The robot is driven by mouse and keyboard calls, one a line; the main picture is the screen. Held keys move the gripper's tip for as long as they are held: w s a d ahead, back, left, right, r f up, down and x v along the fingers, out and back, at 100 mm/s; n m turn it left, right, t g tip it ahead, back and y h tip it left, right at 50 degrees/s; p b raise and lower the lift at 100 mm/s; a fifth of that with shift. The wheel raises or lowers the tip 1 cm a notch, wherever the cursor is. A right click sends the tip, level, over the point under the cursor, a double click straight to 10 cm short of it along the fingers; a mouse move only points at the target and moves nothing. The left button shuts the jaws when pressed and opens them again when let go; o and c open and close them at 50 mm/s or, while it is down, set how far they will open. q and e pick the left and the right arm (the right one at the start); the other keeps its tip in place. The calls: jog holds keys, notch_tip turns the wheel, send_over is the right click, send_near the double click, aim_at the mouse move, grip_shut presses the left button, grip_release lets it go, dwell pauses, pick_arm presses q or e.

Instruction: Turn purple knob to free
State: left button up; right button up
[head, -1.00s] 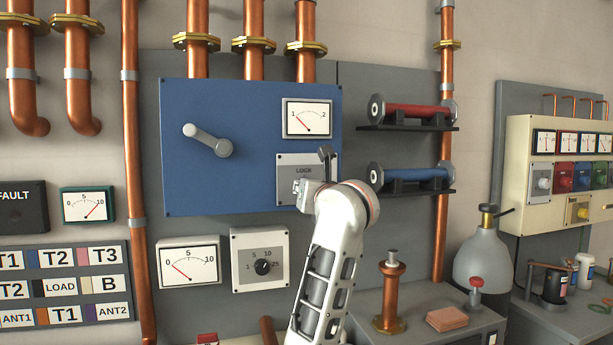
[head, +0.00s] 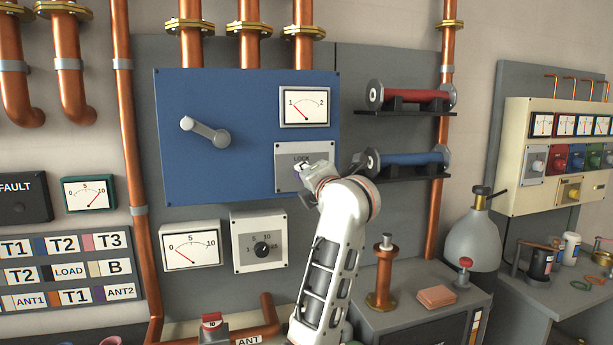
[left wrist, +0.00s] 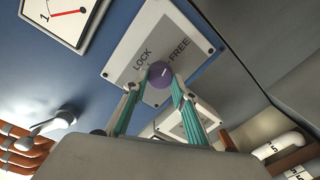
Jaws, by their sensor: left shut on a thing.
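The purple knob (left wrist: 160,75) sits on a grey plate (left wrist: 185,22) marked LOCK and FREE, and it carries a short white mark. I cannot tell for certain which word the mark points at. My left gripper (left wrist: 158,84) has its teal-padded fingers on either side of the knob and is shut on it. In the head view, my left gripper (head: 306,172) is at the plate (head: 287,160) on the blue panel (head: 235,110). It hides most of the knob and the FREE side there. My right gripper is not in view.
A grey lever (head: 205,132) and a gauge (head: 304,107) are on the same blue panel. Red (head: 410,96) and blue (head: 412,159) cylinders on shelves stick out just right of my gripper. A dial box (head: 259,242) is below the panel.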

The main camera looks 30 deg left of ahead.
pick_arm(q)
jog(key=shift+m, duration=1.5)
jog(key=o, duration=1.1)
jog(key=shift+v, duration=3.8)
jog(key=shift+w, duration=0.1)
